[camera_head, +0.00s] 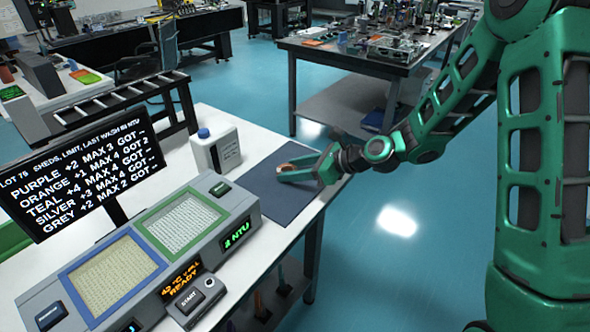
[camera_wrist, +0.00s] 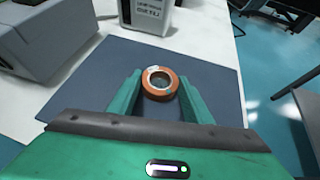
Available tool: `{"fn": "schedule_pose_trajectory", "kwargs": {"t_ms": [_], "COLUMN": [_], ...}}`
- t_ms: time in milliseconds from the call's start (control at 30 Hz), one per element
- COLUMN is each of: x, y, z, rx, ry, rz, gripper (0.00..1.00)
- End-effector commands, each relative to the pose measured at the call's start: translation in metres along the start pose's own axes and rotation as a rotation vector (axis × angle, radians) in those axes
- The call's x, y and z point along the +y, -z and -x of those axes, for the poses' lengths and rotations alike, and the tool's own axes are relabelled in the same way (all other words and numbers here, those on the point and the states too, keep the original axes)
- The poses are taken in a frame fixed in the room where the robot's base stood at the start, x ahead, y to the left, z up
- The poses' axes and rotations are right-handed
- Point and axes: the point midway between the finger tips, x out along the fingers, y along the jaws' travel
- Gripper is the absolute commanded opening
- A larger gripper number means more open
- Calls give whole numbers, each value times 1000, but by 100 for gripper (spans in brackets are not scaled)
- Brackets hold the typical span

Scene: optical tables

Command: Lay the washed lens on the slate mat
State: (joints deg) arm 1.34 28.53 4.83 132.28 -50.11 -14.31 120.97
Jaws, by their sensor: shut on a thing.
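The lens (camera_wrist: 160,83) has an orange-brown ring with a pale inner rim. In the wrist view it sits between the two green fingers of my gripper (camera_wrist: 156,92), which are shut on it. In the head view the lens (camera_head: 289,168) shows small between the fingertips of my gripper (camera_head: 290,172). The slate mat (camera_head: 262,190) lies on the white bench, and the lens and fingers are over it. The mat also fills much of the wrist view (camera_wrist: 75,88). I cannot tell whether the lens touches the mat.
A white bottle with a blue cap (camera_head: 213,150) stands beyond the mat's left corner. A washer unit with two framed baths (camera_head: 150,250) stands left of the mat. A screen (camera_head: 85,155) lists colours and limits. The bench's right edge (camera_head: 318,207) is close to the mat.

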Motion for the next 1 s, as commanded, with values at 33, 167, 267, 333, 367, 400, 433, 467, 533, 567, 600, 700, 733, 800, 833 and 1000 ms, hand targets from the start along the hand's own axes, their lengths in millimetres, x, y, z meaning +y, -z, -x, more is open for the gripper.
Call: {"fn": "schedule_pose_trajectory", "kwargs": {"t_ms": [33,167,267,333,367,400,433,467,533,567,600,700,733,800,833,1000], "x": [0,0,0,0,0,0,0,0,0,0,0,0,0,-1,-1,-1], "y": [0,0,1,2,2,1,1,1,1,1,1,1,0,-1,-1,-1], "z": [0,0,-1,-1,-1,-1,-1,-1,-1,-1,-1,-1,0,4,7,36], "rx": [-1,-1,-1,0,0,0,0,0,0,0,0,0,-1,0,0,-1], "ry": [0,1,0,1,1,1,1,1,1,1,1,1,1,2,2,5], "rz": [0,1,1,1,1,1,1,1,1,2,2,2,2,1,1,1], "gripper": [19,19,19,50,57,64,64,64,64,64,64,64,64,64,64,64]}}
